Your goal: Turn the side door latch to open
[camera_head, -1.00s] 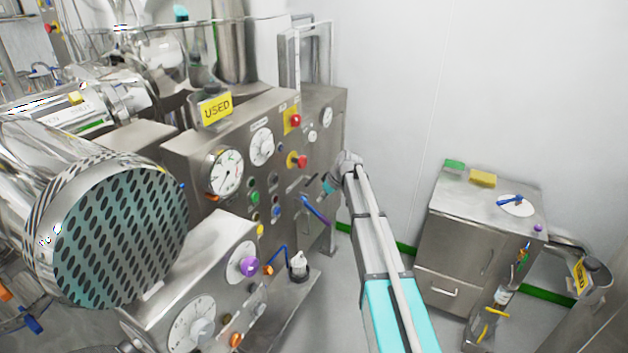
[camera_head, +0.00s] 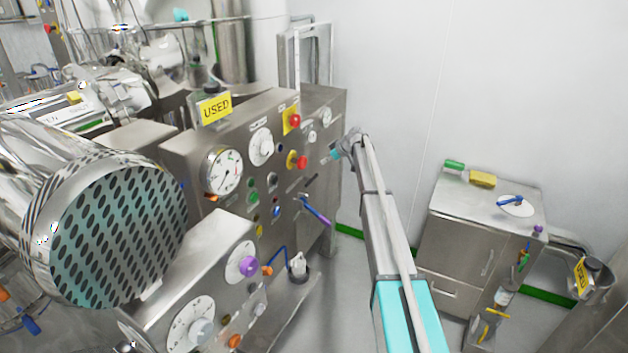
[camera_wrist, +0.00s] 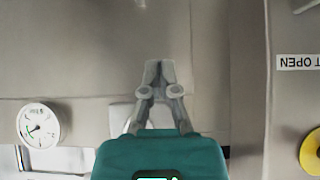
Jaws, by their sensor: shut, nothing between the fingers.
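My gripper (camera_head: 337,153) is at the right end of the steel machine's front panel (camera_head: 270,175), near its right edge. In the wrist view my gripper (camera_wrist: 160,72) has its fingertips together and nothing between them, in front of a plain steel surface. A pale, blurred part (camera_wrist: 125,116) shows partly behind the fingers; I cannot tell whether it is a latch. On the front panel, below and left of my gripper, a blue and purple handle (camera_head: 315,210) slants down to the right. I cannot make out for certain which part is the side door latch.
A round gauge (camera_wrist: 38,125), an upside-down label ending in "T OPEN" (camera_wrist: 300,62) and a yellow ring (camera_wrist: 312,152) surround my gripper. Red buttons (camera_head: 295,121) stick out of the panel. A steel cabinet (camera_head: 460,250) stands right of my arm. White wall lies behind.

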